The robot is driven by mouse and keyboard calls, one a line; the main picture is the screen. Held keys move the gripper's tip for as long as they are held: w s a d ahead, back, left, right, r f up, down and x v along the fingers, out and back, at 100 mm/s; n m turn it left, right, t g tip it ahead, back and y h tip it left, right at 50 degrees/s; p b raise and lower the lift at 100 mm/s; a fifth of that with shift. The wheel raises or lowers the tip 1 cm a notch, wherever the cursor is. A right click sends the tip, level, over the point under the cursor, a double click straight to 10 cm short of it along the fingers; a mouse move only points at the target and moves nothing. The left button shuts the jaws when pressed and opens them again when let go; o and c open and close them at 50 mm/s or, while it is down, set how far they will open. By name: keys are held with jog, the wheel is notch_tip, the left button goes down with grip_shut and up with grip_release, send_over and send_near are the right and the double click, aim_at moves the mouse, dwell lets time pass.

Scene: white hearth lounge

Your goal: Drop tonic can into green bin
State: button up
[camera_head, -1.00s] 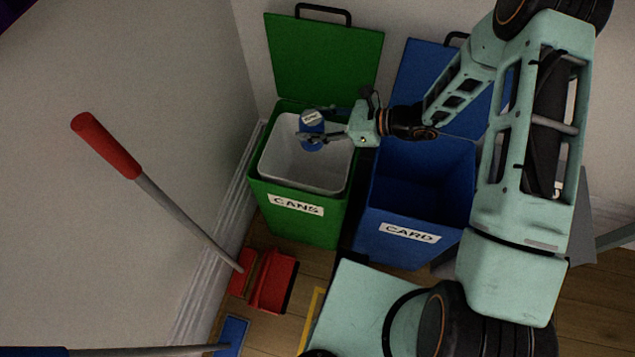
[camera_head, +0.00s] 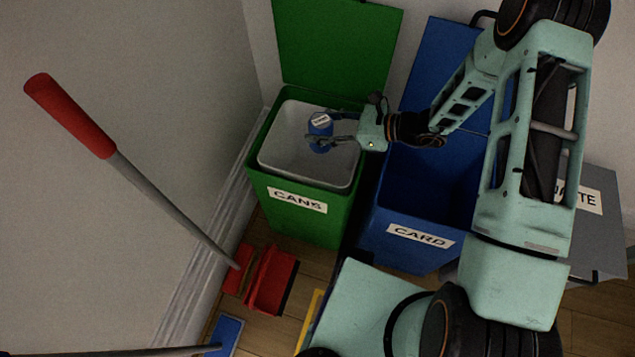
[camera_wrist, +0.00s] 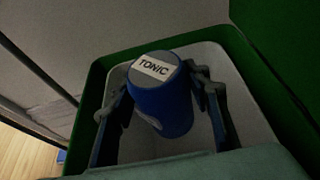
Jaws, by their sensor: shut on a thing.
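The tonic can (camera_head: 320,124) is blue with a grey top and a white label; "TONIC" reads clearly in the wrist view (camera_wrist: 160,95). My gripper (camera_head: 322,140) is shut on the can, with a finger on each side of it in the wrist view (camera_wrist: 160,98). The can is upright or slightly tilted, over the opening of the green bin (camera_head: 300,222). The bin is labelled "CANS", has a pale liner (camera_head: 285,165), and its green lid (camera_head: 338,45) stands open behind. I cannot tell whether the can's bottom is below the rim.
A blue bin (camera_head: 400,250) labelled "CARD" stands open to the right of the green bin, under my arm. A grey bin (camera_head: 600,225) is further right. A red-handled pole (camera_head: 70,115) and a red dustpan (camera_head: 270,280) are at the left, by the wall.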

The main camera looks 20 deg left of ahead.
jog(key=shift+f, duration=0.4)
jog(key=o, duration=1)
jog(key=v, duration=1.2)
jog(key=shift+r, duration=0.15)
jog(key=shift+w, duration=0.1)
